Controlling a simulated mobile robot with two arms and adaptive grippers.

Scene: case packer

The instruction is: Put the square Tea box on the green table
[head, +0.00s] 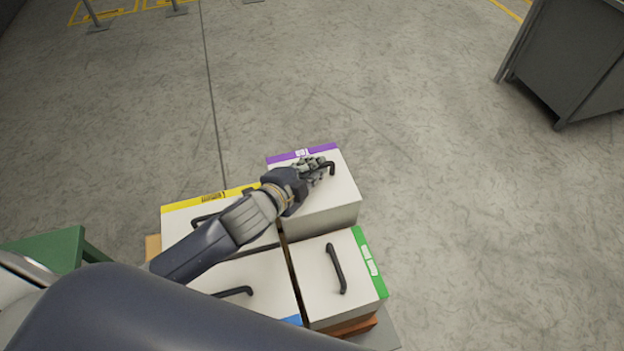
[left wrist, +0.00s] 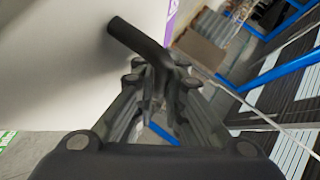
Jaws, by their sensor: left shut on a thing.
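A white box with a purple stripe (head: 325,205) is at the far right of a group of boxes in the head view. Its stripe lettering is too small to read, so I cannot confirm that it is the Tea box. My left gripper (head: 322,167) is shut on the black handle (head: 331,168) on its top. The left wrist view shows the fingers (left wrist: 160,80) around the handle (left wrist: 138,40), with the white box (left wrist: 60,60) beside them. The box stands higher than its neighbours; whether it is lifted is unclear. The green table (head: 45,250) is at the left, partly hidden by my arm.
Boxes with yellow (head: 185,215), green (head: 345,263) and blue (head: 260,285) stripes stand close beside the purple-striped one. My arm partly covers them. A grey cabinet (head: 570,60) stands at the upper right.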

